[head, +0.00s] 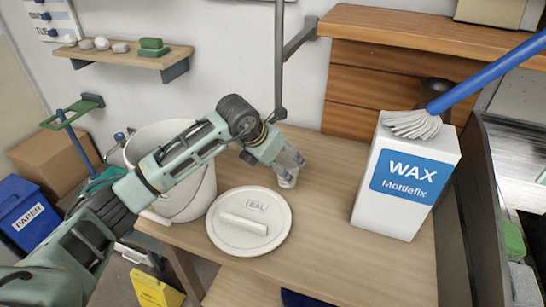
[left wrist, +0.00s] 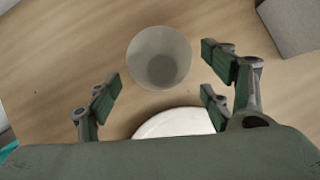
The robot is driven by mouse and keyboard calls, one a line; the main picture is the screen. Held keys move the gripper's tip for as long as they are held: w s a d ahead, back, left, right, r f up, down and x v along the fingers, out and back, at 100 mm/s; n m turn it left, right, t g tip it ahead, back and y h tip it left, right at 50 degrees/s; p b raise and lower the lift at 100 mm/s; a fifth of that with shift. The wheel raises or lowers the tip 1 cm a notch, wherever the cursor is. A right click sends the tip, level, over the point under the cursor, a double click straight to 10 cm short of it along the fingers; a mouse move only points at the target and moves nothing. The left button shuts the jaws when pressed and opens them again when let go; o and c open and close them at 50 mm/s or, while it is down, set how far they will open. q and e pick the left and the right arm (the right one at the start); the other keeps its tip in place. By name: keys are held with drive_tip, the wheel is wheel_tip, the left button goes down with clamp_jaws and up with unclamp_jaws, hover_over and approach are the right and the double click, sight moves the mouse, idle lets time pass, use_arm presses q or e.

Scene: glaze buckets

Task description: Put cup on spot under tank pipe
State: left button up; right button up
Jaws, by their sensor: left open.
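A small pale cup (head: 287,180) stands on the wooden table (head: 330,265), beyond the white lid. My left gripper (head: 288,166) is at the cup, open, with its fingers partly hiding it. In the left wrist view, the round cup (left wrist: 159,57) shows its open mouth and lies between and slightly beyond the spread fingers of the left gripper (left wrist: 161,76). No clear gap or contact can be made out. A tank pipe and a marked spot cannot be made out for certain. My right gripper is not in view.
A white lid (head: 249,236) labelled TEAL lies in front of the cup. A white bucket (head: 201,190) stands left of it, partly behind my arm. A white WAX box (head: 386,218) with a blue-handled brush (head: 490,72) stands right. The table between lid and box is clear.

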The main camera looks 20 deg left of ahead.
use_arm(q)
drive_tip(key=b+v, duration=0.1)
drive_tip(key=v, duration=0.4)
drive_tip(key=shift+s+r, duration=0.2)
drive_tip(key=shift+r, duration=0.1)
